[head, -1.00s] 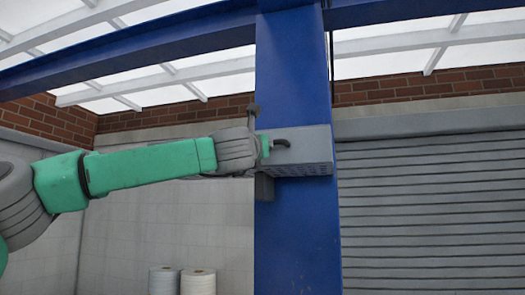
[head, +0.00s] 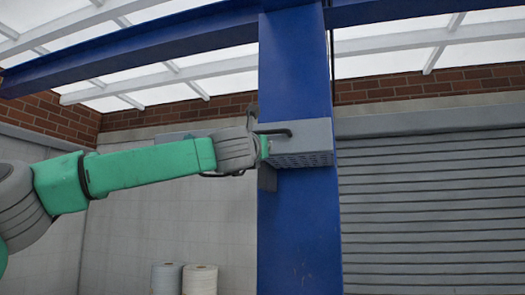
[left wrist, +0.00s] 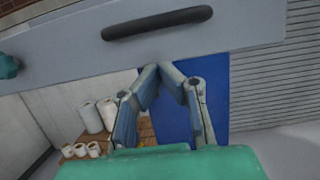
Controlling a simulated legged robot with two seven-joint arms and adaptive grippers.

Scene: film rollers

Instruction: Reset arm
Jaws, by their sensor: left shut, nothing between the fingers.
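My left arm (head: 150,165), green with grey joints, reaches in from the left in the head view, raised, nearly level and bent at the elbow. Its far end shows in front of a blue column. A grey box with a black handle (head: 302,143) is at that end; I cannot tell whether it belongs to my arm. The left wrist view shows my left gripper (left wrist: 173,66) with its two fingers angled together and their tips meeting, nothing between them. The fingers are not clear in the head view. My right gripper is in neither view.
The blue column (head: 298,225) stands mid-picture, a grey roller shutter (head: 430,210) to its right. White film rolls (head: 200,280) stand low at left. The left wrist view shows several rolls (left wrist: 90,118) by a wooden surface. A grey panel with a black handle (left wrist: 240,28) crosses its top.

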